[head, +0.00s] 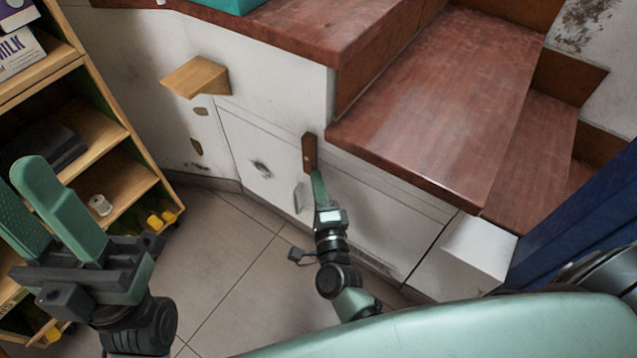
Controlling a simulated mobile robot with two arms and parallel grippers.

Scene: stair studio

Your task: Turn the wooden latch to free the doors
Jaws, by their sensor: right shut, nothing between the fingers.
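The wooden latch (309,152) is a small dark brown block on the white wall under the stairs, standing upright at the top of the seam between two low white doors. The left door (258,158) has a handle near its right edge; the right door (375,215) lies under the lowest broad step. My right gripper (318,177) is shut and empty, its green fingertips just below the latch's lower end. I cannot tell if they touch it. My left gripper (50,205) is open and empty at the left, with two wide green fingers pointing up.
A wooden wedge (198,77) juts from the wall. Reddish stair treads (440,100) overhang the doors. The tiled floor (225,245) is clear in the middle.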

